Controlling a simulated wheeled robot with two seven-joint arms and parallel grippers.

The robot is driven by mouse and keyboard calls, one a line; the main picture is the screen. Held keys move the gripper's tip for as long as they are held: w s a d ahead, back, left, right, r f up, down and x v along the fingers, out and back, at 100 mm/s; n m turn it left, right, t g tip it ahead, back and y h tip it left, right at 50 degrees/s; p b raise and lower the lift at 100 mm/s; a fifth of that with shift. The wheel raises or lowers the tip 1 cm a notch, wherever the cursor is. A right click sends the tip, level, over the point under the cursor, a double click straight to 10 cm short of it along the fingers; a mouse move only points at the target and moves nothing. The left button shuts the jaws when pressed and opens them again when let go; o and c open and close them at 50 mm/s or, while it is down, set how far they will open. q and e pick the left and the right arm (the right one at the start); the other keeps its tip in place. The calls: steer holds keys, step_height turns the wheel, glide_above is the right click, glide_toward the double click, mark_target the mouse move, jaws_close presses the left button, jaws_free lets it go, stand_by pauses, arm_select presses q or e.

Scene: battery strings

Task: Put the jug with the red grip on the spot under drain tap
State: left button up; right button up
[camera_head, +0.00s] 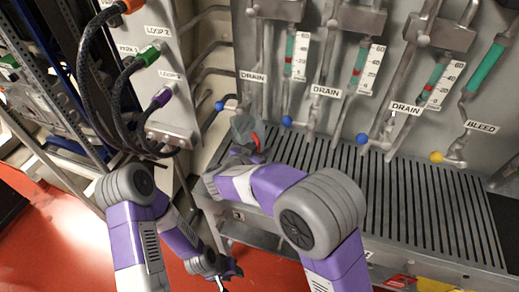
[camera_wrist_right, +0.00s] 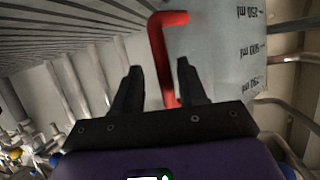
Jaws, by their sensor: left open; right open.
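The grey jug (camera_head: 244,128) with a red grip (camera_head: 256,141) is at the left end of the slatted tray in the head view, close to the leftmost blue drain tap (camera_head: 219,106). In the right wrist view the jug's grey side (camera_wrist_right: 222,65) carries ml marks. My right gripper (camera_wrist_right: 159,82) is open there, with the red grip (camera_wrist_right: 158,58) showing between its fingers; contact cannot be told. In the head view my right arm hides the jug's lower part. My left gripper (camera_head: 231,276) is open and empty, low over the red floor.
The slatted tray (camera_head: 410,190) runs right under more blue drain taps (camera_head: 287,121) and a yellow bleed tap (camera_head: 436,157). Its middle and right are clear. Black hoses (camera_head: 117,100) hang at the left. Gauges and pipes line the wall behind.

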steer(key=shift+r, duration=0.1)
steer(key=p+v, duration=0.1)
steer(key=v, duration=1.1)
